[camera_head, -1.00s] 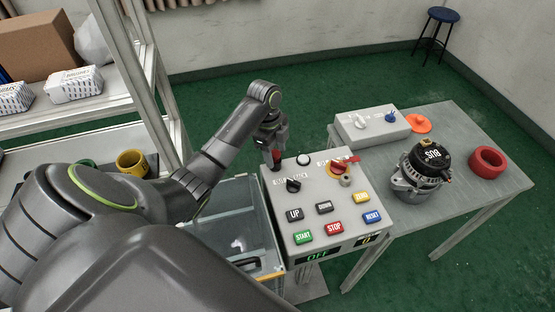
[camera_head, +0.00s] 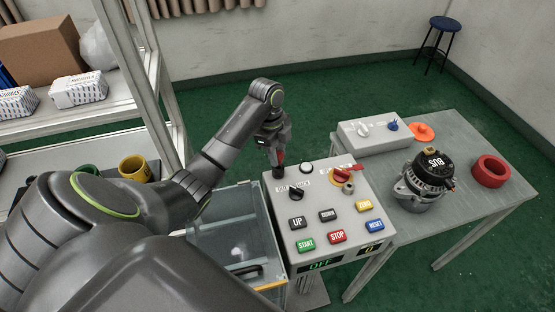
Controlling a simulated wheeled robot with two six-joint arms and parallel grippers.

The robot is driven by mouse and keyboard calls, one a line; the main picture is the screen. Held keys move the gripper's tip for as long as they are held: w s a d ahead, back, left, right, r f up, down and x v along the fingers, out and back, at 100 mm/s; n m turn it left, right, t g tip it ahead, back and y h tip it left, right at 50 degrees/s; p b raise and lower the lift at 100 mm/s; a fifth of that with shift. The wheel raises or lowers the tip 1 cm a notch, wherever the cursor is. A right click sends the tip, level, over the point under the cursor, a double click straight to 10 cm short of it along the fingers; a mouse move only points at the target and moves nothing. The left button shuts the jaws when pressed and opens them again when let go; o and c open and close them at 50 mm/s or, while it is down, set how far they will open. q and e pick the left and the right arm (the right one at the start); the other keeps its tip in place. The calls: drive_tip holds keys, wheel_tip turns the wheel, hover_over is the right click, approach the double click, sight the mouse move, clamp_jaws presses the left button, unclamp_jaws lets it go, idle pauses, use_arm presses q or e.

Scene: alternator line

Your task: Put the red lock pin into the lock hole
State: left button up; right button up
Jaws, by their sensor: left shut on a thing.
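My left gripper (camera_head: 279,160) is over the back left corner of the grey control box (camera_head: 279,222), behind the black selector knob (camera_head: 296,193). It is shut on a small red piece (camera_head: 281,157), which looks like the red lock pin. The fingers hide most of it, and I cannot tell whether its lower end touches the box. I cannot make out the lock hole clearly. My right gripper is not in view.
Several coloured buttons cover the front of the box. A clear-walled bin (camera_head: 222,240) stands to its left. On the grey table (camera_head: 465,230) at right are an alternator (camera_head: 425,185), a red ring (camera_head: 491,171), an orange part (camera_head: 421,132) and a switch box (camera_head: 373,137). Shelving stands at left.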

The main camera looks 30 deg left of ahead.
sight(278, 153)
use_arm(q)
wheel_tip(278, 153, up, 2)
drive_tip(key=shift+w+r, duration=0.1)
drive_tip(key=shift+r, duration=0.15)
wheel_tip(278, 153, up, 4)
drive_tip(key=p, duration=0.3)
drive_tip(key=shift+f+p, duration=0.15)
drive_tip(key=shift+p, duration=0.15)
wheel_tip(278, 153, up, 2)
drive_tip(key=shift+p, duration=1)
wheel_tip(278, 153, up, 4)
drive_tip(key=p, duration=0.3)
drive_tip(key=shift+r+p, duration=0.2)
drive_tip(key=shift+p, duration=0.2)
drive_tip(key=shift+d, duration=0.1)
